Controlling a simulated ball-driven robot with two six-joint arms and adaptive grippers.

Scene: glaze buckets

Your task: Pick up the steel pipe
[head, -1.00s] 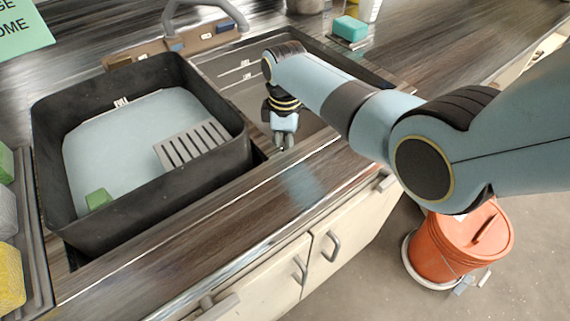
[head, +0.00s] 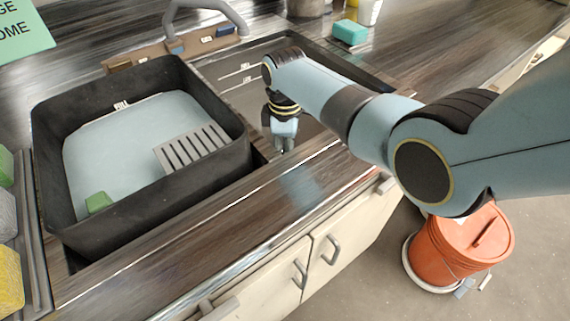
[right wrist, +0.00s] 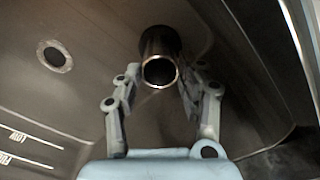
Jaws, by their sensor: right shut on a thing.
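The steel pipe (right wrist: 160,62) shows in the right wrist view as a short, shiny, dark tube with its round open end toward the camera. It is between the two grey fingers of my right gripper (right wrist: 161,82), which is shut on it. The pipe's far end lies toward the brown-grey basin floor; I cannot tell whether it touches. In the head view my right gripper (head: 284,146) points down into the right sink basin (head: 312,124) near its front edge, and the pipe cannot be made out there. My left gripper is not in view.
A drain hole (right wrist: 54,56) is beside the pipe. Left of the basin stands a black tub (head: 150,200) with pale liquid, a slotted grey plate (head: 192,148) and a green block (head: 98,202). An orange bucket (head: 455,245) is on the floor at right.

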